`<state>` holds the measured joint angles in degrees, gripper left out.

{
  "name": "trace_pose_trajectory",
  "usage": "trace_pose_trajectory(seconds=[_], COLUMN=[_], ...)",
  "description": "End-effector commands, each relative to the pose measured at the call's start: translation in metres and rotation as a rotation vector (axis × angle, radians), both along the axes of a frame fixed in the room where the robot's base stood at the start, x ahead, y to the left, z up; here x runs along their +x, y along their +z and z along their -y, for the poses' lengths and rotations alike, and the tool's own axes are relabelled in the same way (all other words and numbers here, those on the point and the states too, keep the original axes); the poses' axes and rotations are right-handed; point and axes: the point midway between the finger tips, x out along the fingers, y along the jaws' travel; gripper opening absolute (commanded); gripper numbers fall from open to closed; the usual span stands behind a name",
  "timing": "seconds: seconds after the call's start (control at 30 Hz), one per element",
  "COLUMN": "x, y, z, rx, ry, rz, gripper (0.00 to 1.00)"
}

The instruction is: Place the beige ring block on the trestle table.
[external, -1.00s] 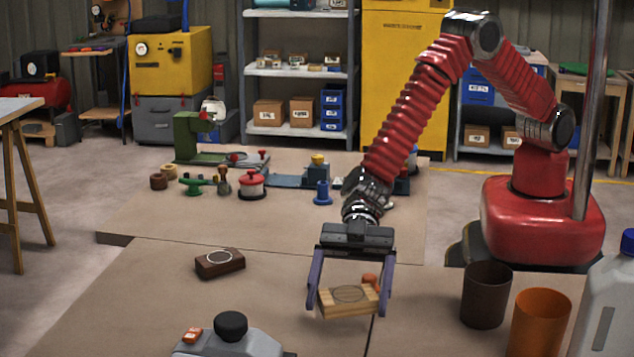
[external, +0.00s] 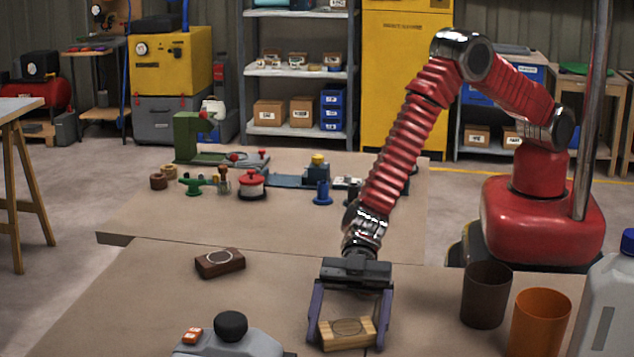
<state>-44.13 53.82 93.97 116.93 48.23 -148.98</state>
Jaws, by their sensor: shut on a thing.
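The beige ring block (external: 347,334), light wood with a dark ring on its top, is between the two purple fingers of my gripper (external: 348,325). My gripper points down and is shut on the block's two ends. The block is low over the brown front surface; I cannot tell whether it touches. A table with splayed wooden legs (external: 20,108), which looks like the trestle table, stands at the left edge, only partly in view and well away from my gripper.
A dark brown ring block (external: 220,262) lies to the left. A grey device with a black knob (external: 231,327) stands at the front. A dark cup (external: 486,295), an orange cup (external: 540,322) and a white jug (external: 610,300) stand at right. Several small parts lie further back.

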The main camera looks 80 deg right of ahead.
Motion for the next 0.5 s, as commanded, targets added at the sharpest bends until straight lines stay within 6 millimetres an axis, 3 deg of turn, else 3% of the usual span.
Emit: trace_pose_trajectory(seconds=[0.5], x=[-0.0001], y=[-0.0061], z=[-0.0001], rx=[0.001], ry=[0.0], rz=[0.0], gripper=[0.61])
